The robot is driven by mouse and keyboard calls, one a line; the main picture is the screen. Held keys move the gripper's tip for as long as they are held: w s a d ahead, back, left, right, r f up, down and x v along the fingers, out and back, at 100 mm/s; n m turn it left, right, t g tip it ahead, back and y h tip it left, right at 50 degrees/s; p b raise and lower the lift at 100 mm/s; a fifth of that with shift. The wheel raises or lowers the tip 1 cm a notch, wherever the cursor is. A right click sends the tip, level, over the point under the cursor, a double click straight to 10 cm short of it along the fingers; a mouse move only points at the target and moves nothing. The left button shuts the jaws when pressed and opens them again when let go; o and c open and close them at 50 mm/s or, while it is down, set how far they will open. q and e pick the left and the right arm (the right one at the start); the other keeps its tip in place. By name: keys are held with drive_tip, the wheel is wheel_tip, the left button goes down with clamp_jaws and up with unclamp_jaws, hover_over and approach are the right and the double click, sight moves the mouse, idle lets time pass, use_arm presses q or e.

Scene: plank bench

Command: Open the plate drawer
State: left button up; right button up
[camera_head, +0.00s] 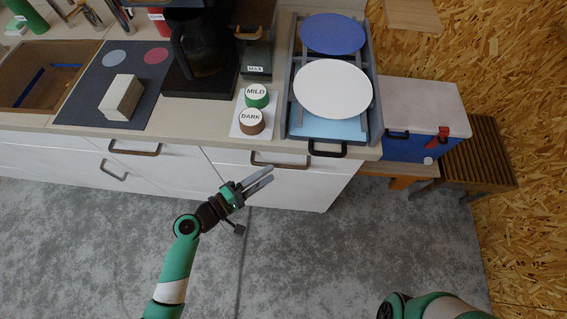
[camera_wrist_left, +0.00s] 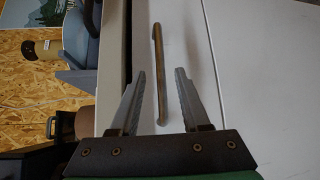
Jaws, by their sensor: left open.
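A white cabinet front below the counter carries a brown bar handle (camera_head: 280,163), at centre right of the head view. My left gripper (camera_head: 266,178) is open and empty just in front of and below this handle. In the left wrist view the handle (camera_wrist_left: 159,75) lies ahead, lengthwise between the two open fingers (camera_wrist_left: 160,72), with no clear contact. The drawer front (camera_wrist_left: 190,60) looks shut. My right arm shows at the bottom right of the head view, but its gripper is out of frame.
A rack with a black handle (camera_head: 327,151) holds a white plate (camera_head: 333,89) and a blue plate (camera_head: 332,33) on the counter above. Other brown handles (camera_head: 134,149) sit further left. A blue box (camera_head: 410,147) stands at right. The grey floor (camera_head: 300,265) is clear.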

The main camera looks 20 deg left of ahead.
sight(282, 165)
use_arm(q)
drive_tip(key=b+x, duration=0.1)
drive_tip(key=x, duration=0.5)
drive_tip(key=shift+w, duration=0.1)
clamp_jaws()
idle(1.1)
